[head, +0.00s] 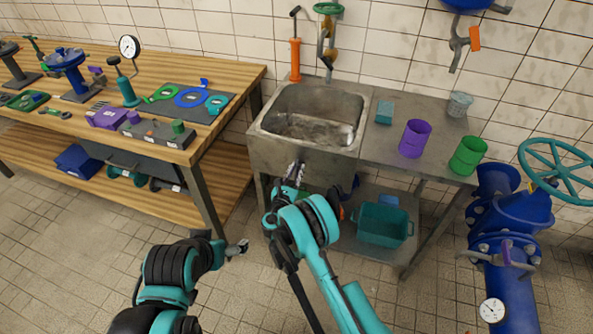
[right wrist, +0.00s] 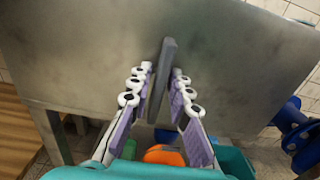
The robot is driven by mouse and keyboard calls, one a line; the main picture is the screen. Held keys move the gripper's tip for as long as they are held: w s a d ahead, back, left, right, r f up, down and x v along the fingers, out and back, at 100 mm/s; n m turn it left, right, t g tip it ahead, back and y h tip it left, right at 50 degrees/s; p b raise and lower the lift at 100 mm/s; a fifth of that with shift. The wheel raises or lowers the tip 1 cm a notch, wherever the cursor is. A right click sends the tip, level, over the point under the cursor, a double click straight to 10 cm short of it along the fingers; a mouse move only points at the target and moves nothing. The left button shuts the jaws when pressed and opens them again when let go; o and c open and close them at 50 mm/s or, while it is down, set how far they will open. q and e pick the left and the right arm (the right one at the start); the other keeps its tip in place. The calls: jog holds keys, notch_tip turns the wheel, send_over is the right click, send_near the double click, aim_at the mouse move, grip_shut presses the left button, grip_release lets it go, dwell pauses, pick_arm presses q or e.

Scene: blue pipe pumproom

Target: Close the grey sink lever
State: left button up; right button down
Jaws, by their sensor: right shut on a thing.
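The metal sink (head: 310,120) stands against the tiled wall in the head view. The grey sink lever (right wrist: 161,78) is a flat bar on the sink's front face (right wrist: 90,55) in the right wrist view, slightly tilted from upright. My right gripper (right wrist: 155,85) has its purple-padded fingers on either side of the lever and is shut on it. In the head view my right gripper (head: 296,170) is at the sink's front, and the lever is hard to make out behind it. My left gripper (head: 240,247) hangs low, away from the sink; its fingers are too small to judge.
A wooden workbench (head: 230,72) with tools is at the left. The steel counter right of the sink bears a purple cup (head: 414,139) and a green cup (head: 467,156). A teal bin (head: 383,225) is on the shelf below. Blue pipework (head: 515,222) stands at the right.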

jog(key=shift+m, duration=0.4)
jog(key=m, duration=0.3)
jog(key=shift+m, duration=0.4)
jog(key=m, duration=0.4)
jog(key=shift+d, duration=0.1)
jog(key=m, duration=0.5)
jog(key=shift+f, duration=0.1)
jog(key=shift+m, duration=1.8)
jog(key=c, duration=1.6)
grip_release()
jog(key=shift+f, duration=0.1)
